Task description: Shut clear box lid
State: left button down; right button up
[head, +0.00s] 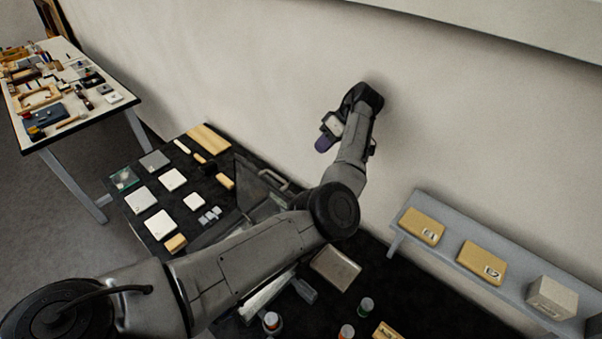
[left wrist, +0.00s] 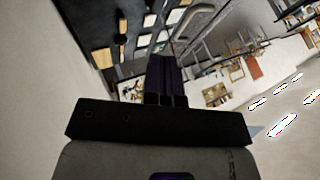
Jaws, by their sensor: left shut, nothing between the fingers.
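The clear box's lid (head: 252,188) shows in the head view as a dark, see-through panel with a grey handle, standing raised behind my left arm. Most of the box below it is hidden by my forearm, so I cannot tell its full outline. My left gripper (head: 325,141) is shut and empty, with dark purple fingers. It is high near the wall, above and to the right of the lid in the picture, apart from it. My right gripper is not in view.
White and tan blocks, including a white tile (head: 173,179), lie on the black table left of the lid. A grey shelf (head: 451,252) with tan boxes runs along the wall at right. Small jars (head: 366,305) stand in front. A cluttered workbench (head: 75,134) is far left.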

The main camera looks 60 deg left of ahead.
pick_arm(q)
jog(key=s+a+f+n+p, duration=0.1)
jog(key=s+f+p, duration=0.4)
jog(key=s+f, duration=0.3)
jog(key=shift+s+a, duration=0.3)
jog(key=shift+s, duration=0.3)
dwell(0.3)
